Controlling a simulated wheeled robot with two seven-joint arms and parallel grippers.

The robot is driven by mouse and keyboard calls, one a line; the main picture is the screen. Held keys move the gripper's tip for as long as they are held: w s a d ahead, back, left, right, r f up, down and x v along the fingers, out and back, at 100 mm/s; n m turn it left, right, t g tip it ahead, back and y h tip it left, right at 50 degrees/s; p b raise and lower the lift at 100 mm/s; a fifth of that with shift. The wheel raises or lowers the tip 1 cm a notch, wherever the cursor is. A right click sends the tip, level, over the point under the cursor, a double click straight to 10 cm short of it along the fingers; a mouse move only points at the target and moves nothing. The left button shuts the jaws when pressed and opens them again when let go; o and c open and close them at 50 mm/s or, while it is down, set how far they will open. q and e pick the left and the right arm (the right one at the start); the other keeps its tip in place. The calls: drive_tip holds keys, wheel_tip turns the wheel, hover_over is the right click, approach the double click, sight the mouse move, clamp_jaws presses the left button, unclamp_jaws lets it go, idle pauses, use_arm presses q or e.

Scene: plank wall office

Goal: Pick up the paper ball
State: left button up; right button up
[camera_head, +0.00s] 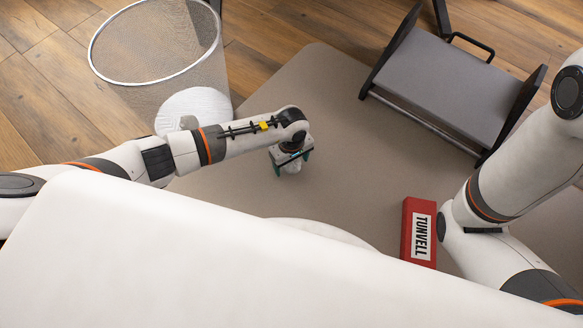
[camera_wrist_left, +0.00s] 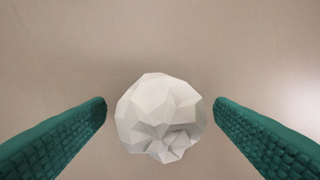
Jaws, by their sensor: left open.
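The paper ball (camera_wrist_left: 160,117) is white, crumpled and faceted. In the left wrist view it sits low in the middle, above the beige mat, between the two green fingers of my left gripper (camera_wrist_left: 161,104). The fingers are open, with a small gap on each side of the ball. In the head view my left gripper (camera_head: 291,164) points down over the mat. A bit of white shows between its fingers, and the gripper hides most of what is under it. My right arm is at the right, but its gripper is not in view.
A wire mesh bin (camera_head: 150,45) stands at upper left. A grey footrest (camera_head: 447,85) with black side panels stands at upper right. The mat (camera_head: 335,120) is clear between bin and footrest.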

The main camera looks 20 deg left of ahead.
use_arm(q)
drive_tip(key=shift+f, duration=0.2)
drive_tip(key=c, duration=1.1)
